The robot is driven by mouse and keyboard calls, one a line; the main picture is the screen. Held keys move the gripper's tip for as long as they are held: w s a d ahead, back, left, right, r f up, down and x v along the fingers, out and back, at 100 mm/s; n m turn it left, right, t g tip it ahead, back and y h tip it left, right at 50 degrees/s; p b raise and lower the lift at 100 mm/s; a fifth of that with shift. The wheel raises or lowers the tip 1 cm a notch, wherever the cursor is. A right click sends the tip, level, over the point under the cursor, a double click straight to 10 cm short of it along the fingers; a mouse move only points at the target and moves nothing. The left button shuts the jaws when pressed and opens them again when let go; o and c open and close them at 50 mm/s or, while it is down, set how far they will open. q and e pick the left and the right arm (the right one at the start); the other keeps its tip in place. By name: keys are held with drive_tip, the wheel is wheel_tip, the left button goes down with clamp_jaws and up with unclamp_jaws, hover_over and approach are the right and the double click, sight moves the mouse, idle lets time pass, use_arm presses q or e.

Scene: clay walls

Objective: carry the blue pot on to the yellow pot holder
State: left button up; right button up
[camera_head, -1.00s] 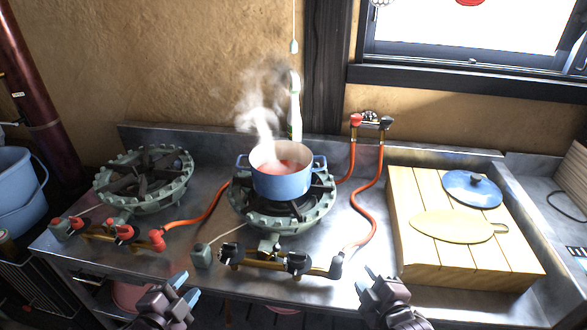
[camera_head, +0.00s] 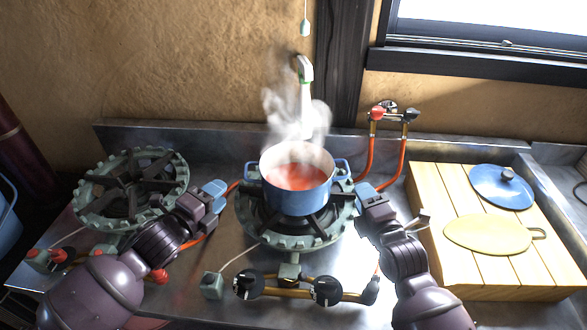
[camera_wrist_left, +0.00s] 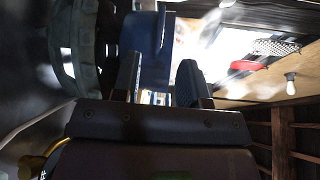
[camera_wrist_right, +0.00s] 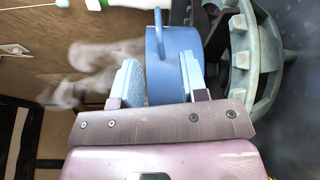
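The blue pot (camera_head: 297,200) stands upright on the right-hand gas burner (camera_head: 290,238), with red contents and steam rising. It has a loop handle at each side. The yellow pot holder (camera_head: 487,234) lies flat on a slatted wooden board at the right. My left gripper (camera_head: 216,190) is left of the pot, open, short of its left handle; the left wrist view shows the pot (camera_wrist_left: 152,45) ahead of the parted fingers. My right gripper (camera_head: 370,192) is open close to the right handle; in the right wrist view the handle (camera_wrist_right: 158,42) shows between the fingers.
A blue lid (camera_head: 502,188) lies on the wooden board (camera_head: 445,190) behind the pot holder. An empty burner (camera_head: 130,188) stands at the left. Orange hoses (camera_head: 390,165) run up to a gas tap behind. Control knobs (camera_head: 327,291) line the front.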

sight(245, 169)
use_arm(q)
drive_tip(key=shift+r, duration=0.1)
use_arm(e)
drive_tip(key=shift+s+r, duration=0.1)
use_arm(q)
drive_tip(key=x, duration=1)
drive_tip(key=shift+w+d, duration=0.15)
drive_tip(key=shift+w, duration=0.2)
use_arm(e)
drive_tip(key=x, duration=1.1)
use_arm(q)
clamp_jaws()
use_arm(e)
clamp_jaws()
drive_tip(key=shift+s, duration=0.1)
